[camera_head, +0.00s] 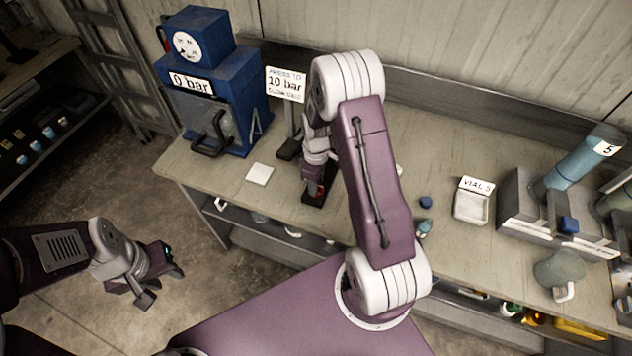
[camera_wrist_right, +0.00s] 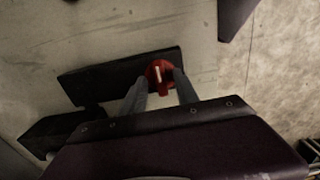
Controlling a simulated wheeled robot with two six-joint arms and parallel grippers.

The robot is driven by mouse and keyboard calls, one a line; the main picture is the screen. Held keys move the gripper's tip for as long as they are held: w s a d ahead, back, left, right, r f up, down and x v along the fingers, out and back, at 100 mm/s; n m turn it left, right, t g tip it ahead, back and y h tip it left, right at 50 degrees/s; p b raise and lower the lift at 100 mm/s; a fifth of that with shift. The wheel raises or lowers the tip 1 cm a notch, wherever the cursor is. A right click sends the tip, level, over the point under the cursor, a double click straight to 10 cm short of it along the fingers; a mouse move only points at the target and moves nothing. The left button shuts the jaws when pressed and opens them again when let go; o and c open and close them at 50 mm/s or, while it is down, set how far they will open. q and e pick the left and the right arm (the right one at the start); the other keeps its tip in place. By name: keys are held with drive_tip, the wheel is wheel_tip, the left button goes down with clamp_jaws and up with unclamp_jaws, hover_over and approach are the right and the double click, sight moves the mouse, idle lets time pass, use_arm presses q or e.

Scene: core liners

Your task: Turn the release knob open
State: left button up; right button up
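The release knob (camera_wrist_right: 157,76) is red with a white mark and sits on a dark base plate (camera_wrist_right: 100,83) on the bench. In the head view the red knob (camera_head: 313,189) shows small below my right gripper (camera_head: 314,174). In the right wrist view the two fingers of my right gripper (camera_wrist_right: 161,84) reach down on both sides of the knob, with it between their tips. I cannot tell whether they press on it. My left gripper (camera_head: 163,284) is open and empty, away from the bench at the lower left.
A blue press (camera_head: 235,95) with a "0 bar" label stands at the bench's back left. A sign (camera_head: 286,84) reading "10 bar" stands beside it. A pale square (camera_head: 260,174) lies left of the knob. A "VIAL 5" holder (camera_head: 472,205) and a tube rack (camera_head: 530,225) stand right.

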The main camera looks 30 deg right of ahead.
wheel_tip(320, 180, up, 9)
drive_tip(key=b, duration=0.1)
idle(0.3)
idle(0.4)
